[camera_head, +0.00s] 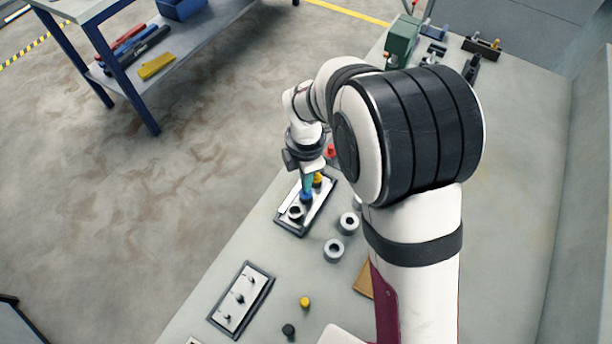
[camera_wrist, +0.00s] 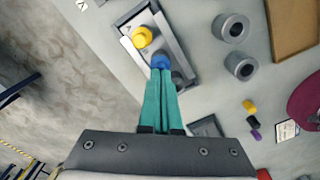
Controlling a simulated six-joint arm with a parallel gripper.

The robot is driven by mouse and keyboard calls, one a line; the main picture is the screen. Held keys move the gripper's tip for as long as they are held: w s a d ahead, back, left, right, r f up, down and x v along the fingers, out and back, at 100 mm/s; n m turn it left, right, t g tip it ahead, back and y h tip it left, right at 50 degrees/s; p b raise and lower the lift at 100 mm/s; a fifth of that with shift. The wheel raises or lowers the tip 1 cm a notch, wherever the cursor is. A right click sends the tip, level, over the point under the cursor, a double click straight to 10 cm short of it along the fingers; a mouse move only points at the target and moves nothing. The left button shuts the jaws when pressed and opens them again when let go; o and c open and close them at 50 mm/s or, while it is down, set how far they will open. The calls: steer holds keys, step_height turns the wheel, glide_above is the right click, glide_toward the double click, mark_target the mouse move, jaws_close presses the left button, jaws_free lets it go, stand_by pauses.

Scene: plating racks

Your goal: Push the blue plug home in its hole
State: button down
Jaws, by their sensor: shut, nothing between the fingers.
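The blue plug (camera_head: 306,196) stands in the middle of a light plate with a dark frame (camera_head: 284,229). In the wrist view the blue plug (camera_wrist: 160,61) shows just beyond my fingertips. My gripper (camera_head: 307,187) has teal fingers, pressed together and empty, right at the blue plug; it also shows in the wrist view (camera_wrist: 160,72). The fingertips seem to touch the plug's top, though I cannot be sure. The plug's lower part and its hole are hidden, so I cannot tell how deep it sits.
A yellow plug (camera_wrist: 142,37) stands on the same plate beside the blue one, with a dark round piece (camera_head: 296,212) on the other side. Two grey rings (camera_head: 348,222) (camera_head: 334,250) stand nearby. A second plate (camera_head: 240,299) and loose yellow (camera_head: 305,302) and black (camera_head: 288,330) plugs lie nearer.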

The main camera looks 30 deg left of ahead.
steer(key=shift+f, duration=0.2)
step_height(320, 180, up, 19)
steer(key=s+d+r+m, duration=0.1)
steer(key=s+d+m, duration=0.2)
steer(key=d+m, duration=1.1)
steer(key=s+d+f+m+y, duration=0.1)
steer(key=s+d+m, duration=0.4)
steer(key=m, duration=0.5)
steer(key=s+d+f+m, duration=0.4)
steer(key=s+d+m, duration=0.2)
steer(key=m, duration=0.4)
steer(key=shift+s+d+y, duration=0.3)
steer(key=shift+s+y, duration=0.1)
steer(key=shift+s, duration=0.2)
steer(key=shift+f, duration=0.1)
